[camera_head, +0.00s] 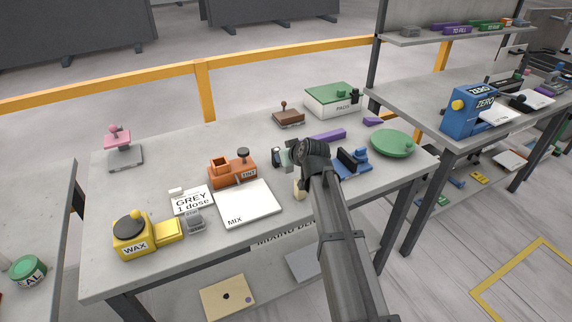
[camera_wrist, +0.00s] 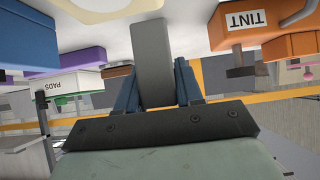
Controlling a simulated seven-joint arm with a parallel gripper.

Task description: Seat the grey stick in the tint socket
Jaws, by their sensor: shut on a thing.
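The grey stick (camera_wrist: 152,55) is a plain rectangular bar in the wrist view. My gripper (camera_wrist: 157,85) is shut on it, with a blue finger on each side; that view is upside down. In the head view my gripper (camera_head: 279,157) is above the slab, right of the tint station, and the stick cannot be made out clearly there. The orange tint station (camera_head: 232,174) has a square open-topped socket (camera_head: 220,166) at its left and a dark knob at its right. The TINT block also shows in the wrist view (camera_wrist: 285,45), apart from the stick.
A white MIX board (camera_head: 248,204), GREY 1 dose card (camera_head: 192,201) and yellow WAX station (camera_head: 134,238) lie left. A purple bar (camera_head: 328,135), blue stand (camera_head: 352,164), green disc (camera_head: 393,143) and PADS box (camera_head: 332,100) stand right and behind. Bare slab lies behind the tint station.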

